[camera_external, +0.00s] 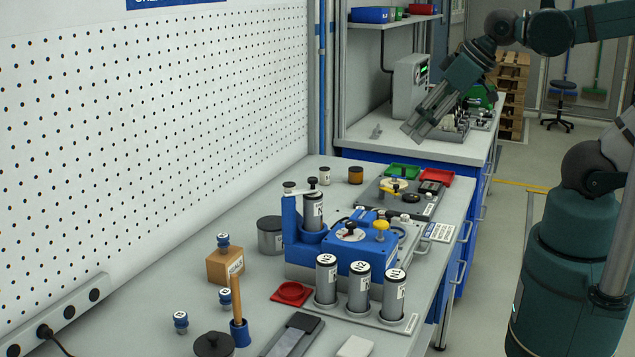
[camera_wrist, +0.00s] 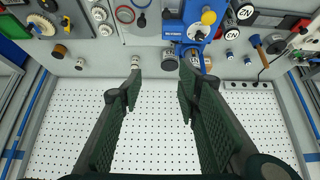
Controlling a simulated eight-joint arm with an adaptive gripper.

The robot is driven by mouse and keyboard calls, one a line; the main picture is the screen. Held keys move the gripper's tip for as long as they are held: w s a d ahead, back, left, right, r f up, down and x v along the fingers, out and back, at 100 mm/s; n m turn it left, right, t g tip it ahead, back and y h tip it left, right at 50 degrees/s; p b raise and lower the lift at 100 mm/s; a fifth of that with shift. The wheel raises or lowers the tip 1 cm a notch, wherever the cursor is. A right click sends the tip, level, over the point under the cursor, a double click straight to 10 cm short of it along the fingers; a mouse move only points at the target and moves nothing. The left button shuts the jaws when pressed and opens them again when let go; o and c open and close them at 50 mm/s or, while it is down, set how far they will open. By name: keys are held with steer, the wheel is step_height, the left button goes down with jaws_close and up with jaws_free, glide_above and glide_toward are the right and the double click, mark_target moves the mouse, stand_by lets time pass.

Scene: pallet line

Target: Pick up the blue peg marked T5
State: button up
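Small blue pegs (camera_wrist: 230,55) also show at the upper right of the wrist view. My gripper (camera_external: 413,130) is in the air beyond the far end of the bench, well away from the pegs. Its fingers are apart and empty in the wrist view (camera_wrist: 160,85).
A blue fixture (camera_external: 330,258) stands mid-bench, with several grey cylinders (camera_external: 359,287) in front. A wooden handle (camera_external: 236,297) rises from a blue base near the pegs. A red tray (camera_external: 291,293) lies nearby. A pegboard wall (camera_external: 150,130) borders the bench.

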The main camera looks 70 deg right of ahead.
steer(key=shift+o, duration=0.5)
steer(key=w+a+r+m+g, duration=0.3)
steer(key=w+a, duration=0.5)
steer(key=w, duration=0.6)
steer(key=m+g+b, duration=0.2)
steer(key=m+g, duration=0.2)
steer(key=m, duration=0.7)
glide_above(180, 315)
steer(key=f, duration=2.9)
steer(key=shift+w+d+f, duration=0.1)
steer(key=shift+d+f, duration=0.1)
steer(key=shift+f, duration=0.1)
steer(key=shift+a+f, duration=0.2)
